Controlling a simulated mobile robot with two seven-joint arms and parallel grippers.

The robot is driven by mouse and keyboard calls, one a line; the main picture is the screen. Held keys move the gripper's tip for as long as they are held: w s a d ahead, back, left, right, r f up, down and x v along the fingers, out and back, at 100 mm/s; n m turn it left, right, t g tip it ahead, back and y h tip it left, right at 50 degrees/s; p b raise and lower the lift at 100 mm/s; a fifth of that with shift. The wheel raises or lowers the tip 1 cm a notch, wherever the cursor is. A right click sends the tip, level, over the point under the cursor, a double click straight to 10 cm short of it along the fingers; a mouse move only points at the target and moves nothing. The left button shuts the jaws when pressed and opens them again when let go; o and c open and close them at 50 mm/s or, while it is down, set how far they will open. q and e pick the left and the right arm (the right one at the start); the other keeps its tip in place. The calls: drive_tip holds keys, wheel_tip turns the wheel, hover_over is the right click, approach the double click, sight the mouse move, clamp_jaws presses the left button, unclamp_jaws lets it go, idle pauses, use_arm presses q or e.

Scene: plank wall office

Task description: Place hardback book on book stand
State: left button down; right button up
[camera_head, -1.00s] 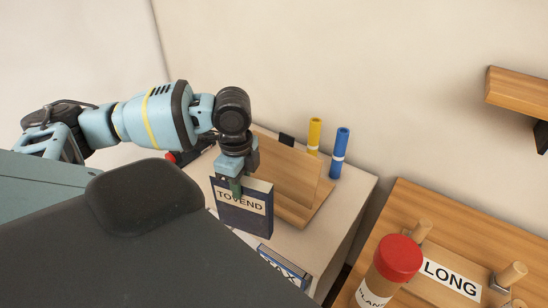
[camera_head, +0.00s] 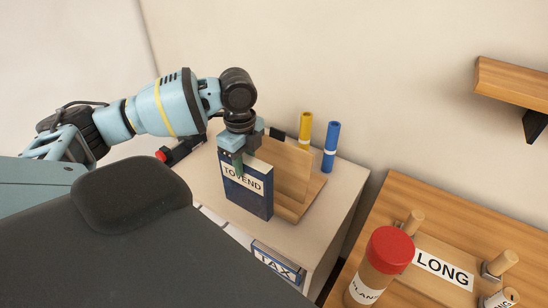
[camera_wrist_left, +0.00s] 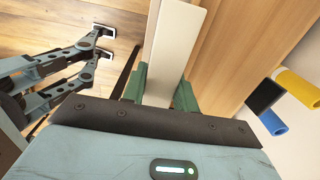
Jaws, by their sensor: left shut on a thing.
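The hardback book (camera_head: 250,202) is dark blue with a white label reading "TO VEND". It is close to upright in the head view. My left gripper (camera_head: 238,163) is shut on its top edge. In the left wrist view the book (camera_wrist_left: 174,45) shows as a pale edge between the green fingers (camera_wrist_left: 165,92). The wooden book stand (camera_head: 291,170), a back board on a flat base, is just behind and to the right of the book. The book hides part of the stand, and I cannot tell whether they touch. My right gripper is not in view.
A yellow tube (camera_head: 305,128) and a blue tube (camera_head: 331,147) stand behind the stand. A box marked "TAX" (camera_head: 277,264) is at the pale cabinet's front. A wooden table (camera_head: 440,225) at right holds a red-capped jar (camera_head: 390,250) and a "LONG" board.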

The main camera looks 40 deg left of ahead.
use_arm(q)
drive_tip(key=w+d, duration=0.1)
drive_tip(key=w, duration=0.7)
drive_tip(key=shift+w+d+f, duration=0.15)
drive_tip(key=shift+d+f, duration=0.15)
drive_tip(key=shift+f, duration=0.05)
drive_tip(key=shift+w, duration=0.1)
drive_tip(key=shift+w+d+f, duration=0.1)
drive_tip(key=shift+w+f, duration=0.05)
drive_tip(key=shift+f, duration=0.75)
drive_tip(key=shift+w+f, duration=0.15)
drive_tip(key=shift+f, duration=0.85)
drive_tip(key=c, duration=1.1)
unclamp_jaws()
wheel_tip(320, 180, up, 12)
drive_tip(key=shift+r, duration=0.1)
